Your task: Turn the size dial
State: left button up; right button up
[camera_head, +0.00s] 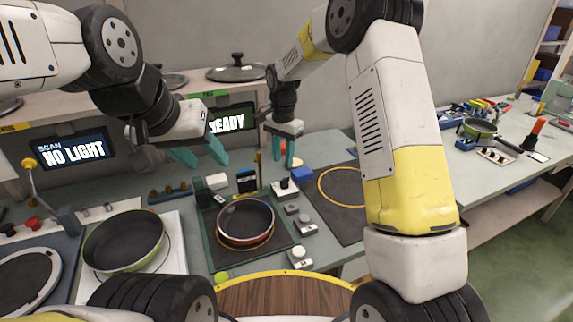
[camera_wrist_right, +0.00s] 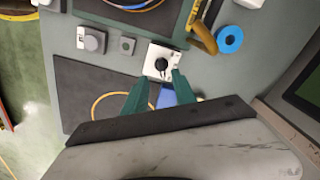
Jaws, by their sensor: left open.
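A white box with a black round knob (camera_head: 284,187), which looks like the size dial, stands on the bench right of the middle pan. In the right wrist view the black knob (camera_wrist_right: 161,64) sits just beyond and between my fingertips. My right gripper (camera_head: 284,158) is above the box, pointing down; its teal fingers (camera_wrist_right: 159,78) are apart with nothing between them, and I see no contact with the knob. My left gripper (camera_head: 200,158) is open and empty, above the back of the bench to the left.
A red-rimmed pan (camera_head: 245,222) sits on a dark mat, and a green pan (camera_head: 124,241) is at left. Small grey boxes (camera_head: 298,256) stand near the dial. A blue block (camera_head: 302,174) is close behind it.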

aim_at(283, 180)
notch_tip(283, 180, down, 8)
jog(key=shift+w+f, duration=0.1)
jog(key=shift+f, duration=0.1)
dwell(0.3)
grip_shut()
